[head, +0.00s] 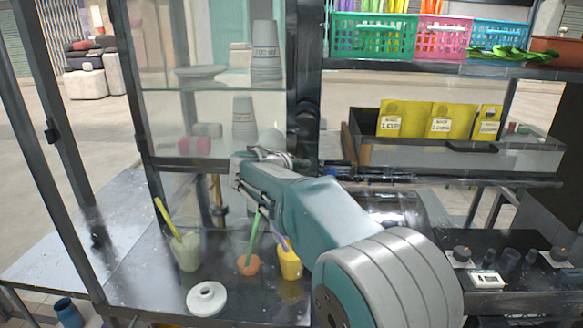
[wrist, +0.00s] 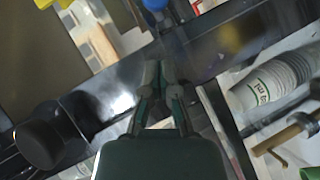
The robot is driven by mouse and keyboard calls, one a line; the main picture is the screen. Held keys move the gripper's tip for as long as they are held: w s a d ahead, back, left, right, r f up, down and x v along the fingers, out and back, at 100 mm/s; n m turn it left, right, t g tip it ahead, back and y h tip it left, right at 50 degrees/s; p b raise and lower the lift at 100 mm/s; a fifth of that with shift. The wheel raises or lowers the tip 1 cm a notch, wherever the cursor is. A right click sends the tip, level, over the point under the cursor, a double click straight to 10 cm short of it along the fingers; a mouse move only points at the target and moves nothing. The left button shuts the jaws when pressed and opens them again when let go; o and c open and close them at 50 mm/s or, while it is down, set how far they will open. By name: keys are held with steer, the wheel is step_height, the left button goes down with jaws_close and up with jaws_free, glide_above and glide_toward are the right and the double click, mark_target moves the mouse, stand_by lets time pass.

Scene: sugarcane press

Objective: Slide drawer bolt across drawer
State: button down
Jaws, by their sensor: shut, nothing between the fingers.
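A dark, open drawer-like box (head: 470,159) with yellow cards in it sits on the shelf at right in the head view. I cannot make out the drawer bolt with certainty in either view. My gripper (wrist: 158,72) is shut and empty in the wrist view, its fingertips over a dark metal beam (wrist: 205,45). In the head view my arm reaches up and left to the dark upright beside the glass cabinet, left of the box. My wrist hides most of the fingers there.
Stacked paper cups (head: 266,52) stand in the glass cabinet; a stack also shows in the wrist view (wrist: 275,82). A round black knob (wrist: 45,138) is at lower left there. Drinks with straws, including a yellow cup (head: 290,264), stand on the counter below my arm.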

mark_target(345, 169)
steer(key=shift+w+d+f, duration=0.25)
steer(key=shift+d+f, duration=0.1)
steer(key=shift+d, duration=0.35)
steer(key=shift+w+d+f, duration=0.2)
steer(key=shift+d+f, duration=0.15)
steer(key=shift+d, duration=0.3)
steer(key=shift+w+d+f, duration=0.25)
steer(key=shift+d+f, duration=0.1)
steer(key=shift+d, duration=0.35)
steer(key=shift+d, duration=2)
steer(key=shift+r, duration=0.1)
